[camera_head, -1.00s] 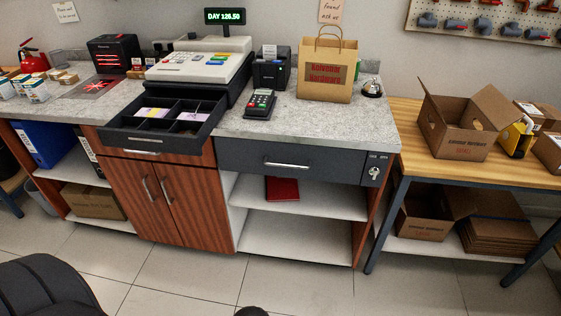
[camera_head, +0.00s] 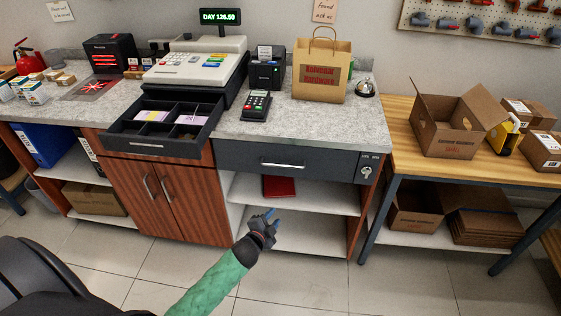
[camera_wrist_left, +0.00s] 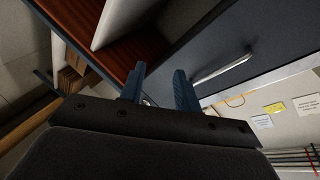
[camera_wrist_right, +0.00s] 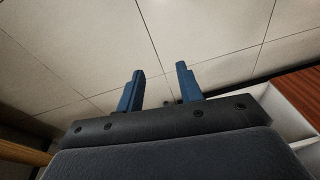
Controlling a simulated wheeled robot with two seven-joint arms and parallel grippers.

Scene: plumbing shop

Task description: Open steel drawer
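The dark grey steel drawer (camera_head: 240,158) sits under the right part of the counter and is shut. Its bar handle (camera_head: 283,165) is silver, and a lock with a key (camera_head: 366,172) is at its right end. My left gripper (camera_head: 271,214) is below and in front of the drawer, apart from the handle. In the left wrist view its blue fingers (camera_wrist_left: 159,85) are spread and empty, with the drawer handle (camera_wrist_left: 222,68) beyond them to the right. My right gripper shows only in its wrist view (camera_wrist_right: 160,85), open and empty over floor tiles.
A black cash drawer (camera_head: 165,145) stands open under the register (camera_head: 195,68), left of the steel drawer. Open shelves (camera_head: 290,192) with a red book (camera_head: 279,186) are below. A wooden table (camera_head: 405,135) with boxes stands right. A chair (camera_head: 40,280) is at lower left.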

